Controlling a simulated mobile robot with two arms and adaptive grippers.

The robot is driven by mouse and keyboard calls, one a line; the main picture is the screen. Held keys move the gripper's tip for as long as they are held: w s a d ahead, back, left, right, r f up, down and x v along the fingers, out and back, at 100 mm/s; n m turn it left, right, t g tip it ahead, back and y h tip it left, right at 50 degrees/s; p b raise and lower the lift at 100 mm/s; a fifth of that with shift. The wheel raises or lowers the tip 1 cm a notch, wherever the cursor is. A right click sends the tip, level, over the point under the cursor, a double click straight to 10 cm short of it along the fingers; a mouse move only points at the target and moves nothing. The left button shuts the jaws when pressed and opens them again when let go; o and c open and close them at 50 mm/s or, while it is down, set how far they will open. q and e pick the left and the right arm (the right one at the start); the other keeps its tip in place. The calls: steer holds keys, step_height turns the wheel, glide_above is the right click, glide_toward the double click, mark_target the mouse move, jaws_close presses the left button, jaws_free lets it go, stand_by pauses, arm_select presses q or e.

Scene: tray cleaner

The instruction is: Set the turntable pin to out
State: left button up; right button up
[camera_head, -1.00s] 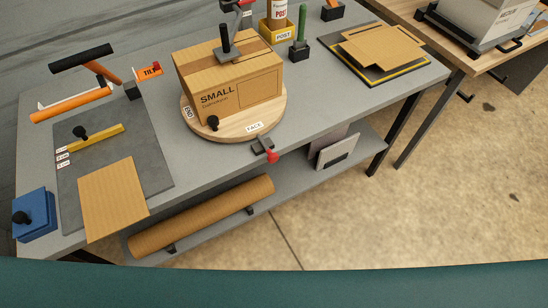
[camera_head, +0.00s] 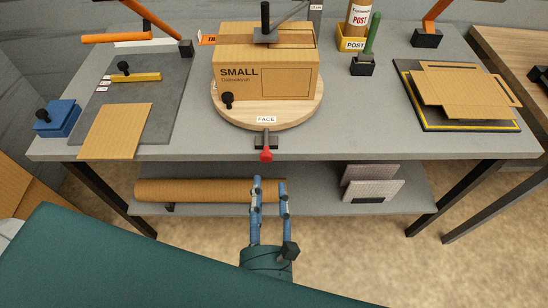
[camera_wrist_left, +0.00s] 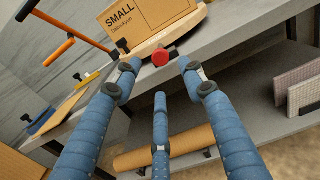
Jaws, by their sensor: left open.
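The turntable pin has a red knob (camera_head: 266,155) on a dark bracket at the table's front edge, just below the FACE label. The round wooden turntable (camera_head: 297,117) carries a cardboard box (camera_head: 268,80) marked SMALL. My left gripper (camera_head: 269,182) is open and empty, in front of the table edge and apart from the knob. In the left wrist view the red knob (camera_wrist_left: 160,57) shows between and beyond the spread blue fingers (camera_wrist_left: 158,72). Whether the pin is in or out is hard to tell. My right gripper is not in view.
A blue block (camera_head: 58,119) and a cardboard sheet (camera_head: 115,131) are on the left. Flat cardboard (camera_head: 460,88) lies on the right. The floor in front is clear.

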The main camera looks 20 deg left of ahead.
mark_target(266, 159)
arm_select(q)
steer(key=p+x, duration=0.1)
steer(key=x, duration=0.4)
steer(key=shift+a+r+p, duration=0.1)
steer(key=shift+r+p, duration=0.15)
steer(key=shift+p, duration=0.1)
steer(key=p+x, duration=0.1)
steer(key=x, duration=0.3)
steer(key=shift+f, duration=0.2)
steer(key=shift+w+f, duration=0.1)
steer(key=shift+w, duration=0.5)
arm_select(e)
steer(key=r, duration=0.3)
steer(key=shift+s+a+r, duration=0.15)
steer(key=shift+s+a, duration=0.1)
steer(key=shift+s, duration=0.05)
